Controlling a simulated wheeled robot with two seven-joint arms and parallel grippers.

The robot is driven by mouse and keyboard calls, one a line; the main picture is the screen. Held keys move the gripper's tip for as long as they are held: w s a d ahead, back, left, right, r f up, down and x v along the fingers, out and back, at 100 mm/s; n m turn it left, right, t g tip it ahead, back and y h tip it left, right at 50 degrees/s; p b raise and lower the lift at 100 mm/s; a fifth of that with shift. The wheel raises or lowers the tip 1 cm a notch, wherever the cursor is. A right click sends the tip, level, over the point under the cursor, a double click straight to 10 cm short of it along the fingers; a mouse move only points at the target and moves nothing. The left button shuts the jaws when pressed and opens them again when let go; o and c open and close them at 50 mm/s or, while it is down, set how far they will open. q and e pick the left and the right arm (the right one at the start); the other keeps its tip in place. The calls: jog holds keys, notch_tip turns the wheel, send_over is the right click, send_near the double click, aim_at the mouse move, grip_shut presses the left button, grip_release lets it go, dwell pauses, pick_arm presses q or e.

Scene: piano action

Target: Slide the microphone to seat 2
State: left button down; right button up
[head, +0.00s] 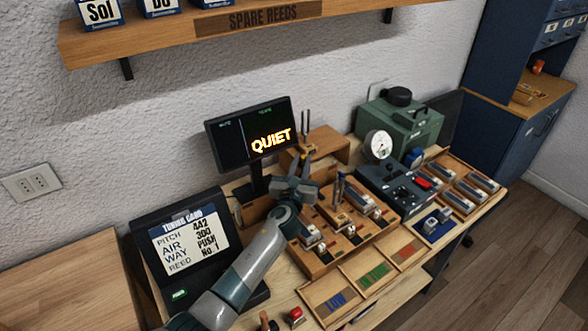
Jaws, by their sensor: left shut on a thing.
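My left gripper (303,184) reaches in from the lower left over the back left part of the wooden seat block (325,262). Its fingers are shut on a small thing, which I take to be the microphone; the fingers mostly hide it. The block has several seats along its front with small metal reed pieces (311,238). I cannot read the seat numbers. My right gripper is not in view.
A monitor (252,135) reading QUIET stands behind the gripper. A tuning card screen (188,238) is at left. A green machine (405,122) with a gauge and a dark control box (392,190) stand right.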

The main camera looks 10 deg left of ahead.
pick_arm(q)
jog(key=c, duration=1.6)
grip_release()
jog(key=shift+s, duration=0.1)
